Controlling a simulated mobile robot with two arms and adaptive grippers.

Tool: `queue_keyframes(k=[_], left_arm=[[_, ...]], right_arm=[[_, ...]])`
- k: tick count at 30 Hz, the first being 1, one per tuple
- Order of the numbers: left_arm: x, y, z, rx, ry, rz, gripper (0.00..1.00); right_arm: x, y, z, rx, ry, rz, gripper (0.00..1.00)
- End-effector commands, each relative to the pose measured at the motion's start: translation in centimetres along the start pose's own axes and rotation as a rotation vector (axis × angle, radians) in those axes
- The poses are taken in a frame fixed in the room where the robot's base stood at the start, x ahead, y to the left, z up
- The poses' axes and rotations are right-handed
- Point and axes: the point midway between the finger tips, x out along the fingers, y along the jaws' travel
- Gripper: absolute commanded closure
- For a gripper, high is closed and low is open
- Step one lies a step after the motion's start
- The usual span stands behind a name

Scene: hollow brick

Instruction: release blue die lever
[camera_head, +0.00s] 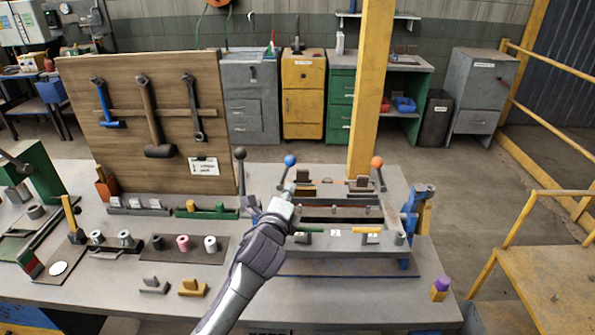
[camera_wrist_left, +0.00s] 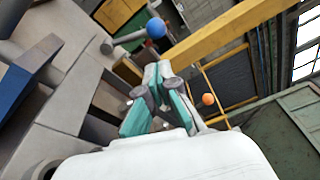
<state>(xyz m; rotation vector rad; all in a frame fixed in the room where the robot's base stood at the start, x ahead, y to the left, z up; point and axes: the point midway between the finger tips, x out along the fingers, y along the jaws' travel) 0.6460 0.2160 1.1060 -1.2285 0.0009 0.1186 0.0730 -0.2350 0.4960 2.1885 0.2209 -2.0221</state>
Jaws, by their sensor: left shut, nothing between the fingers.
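The blue die lever has a round blue ball knob (camera_head: 290,160) on a thin grey rod that slants down to the press fixture (camera_head: 345,250). My left gripper (camera_head: 290,190) comes up from the bottom, its tip just below the blue knob and in front of the rod's lower end. In the left wrist view the blue knob (camera_wrist_left: 156,28) sits just beyond the teal and grey fingertips (camera_wrist_left: 158,70), with its rod running to the left. The fingers are together and empty; a small gap to the knob seems to show. I cannot tell if they touch the rod. My right gripper is not in view.
A lever with an orange knob (camera_head: 377,162) stands right of the blue one, and a dark-knobbed lever (camera_head: 240,154) stands left. A blue clamp (camera_head: 411,212) is at the fixture's right end. A wooden tool board (camera_head: 170,175) rises at the back left. A yellow post (camera_head: 369,90) stands behind.

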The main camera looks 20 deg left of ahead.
Motion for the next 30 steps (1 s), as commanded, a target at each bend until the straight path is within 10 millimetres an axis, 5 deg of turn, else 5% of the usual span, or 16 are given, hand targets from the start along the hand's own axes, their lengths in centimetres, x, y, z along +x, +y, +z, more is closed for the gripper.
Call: queue_keyframes(k=[15, 30], left_arm=[[8.1, -0.1, 0.0, -0.003, -0.001, 0.002, 1.00], [9.5, 0.0, 0.0, -0.001, 0.000, 0.001, 1.00]], right_arm=[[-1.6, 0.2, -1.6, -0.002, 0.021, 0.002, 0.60], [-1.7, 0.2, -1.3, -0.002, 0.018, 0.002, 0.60]])
